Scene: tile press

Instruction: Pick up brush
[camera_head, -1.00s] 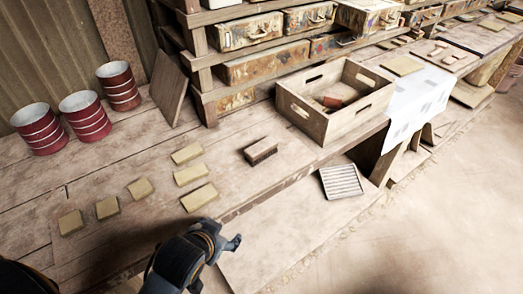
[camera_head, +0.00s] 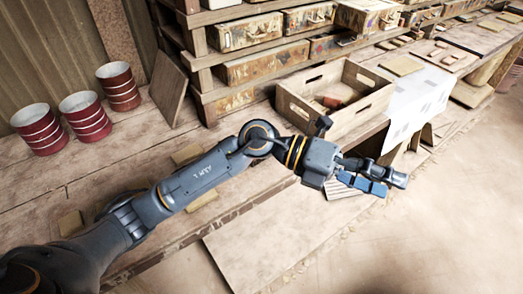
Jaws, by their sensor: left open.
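The brown block with a dark underside, which looks like a brush, lay on the bench in the earlier frame; my left arm now hides that spot. My left gripper (camera_head: 388,181) reaches across from the left, past the bench edge to the right of that spot. It is open, with nothing visible between its fingers. It hangs over or in front of the slatted tray (camera_head: 342,190), mostly covering it in the picture. A small red-brown object (camera_head: 332,102) lies in the wooden crate (camera_head: 340,122); I cannot tell what it is. My right gripper is out of view.
Red ringed cans (camera_head: 84,113) stand at the left. Yellowish tiles (camera_head: 187,154) lie on the bench, partly behind my arm. Stacked drawers (camera_head: 262,68) stand at the back. A white sheet (camera_head: 417,104) hangs right of the crate. The floor at lower right is clear.

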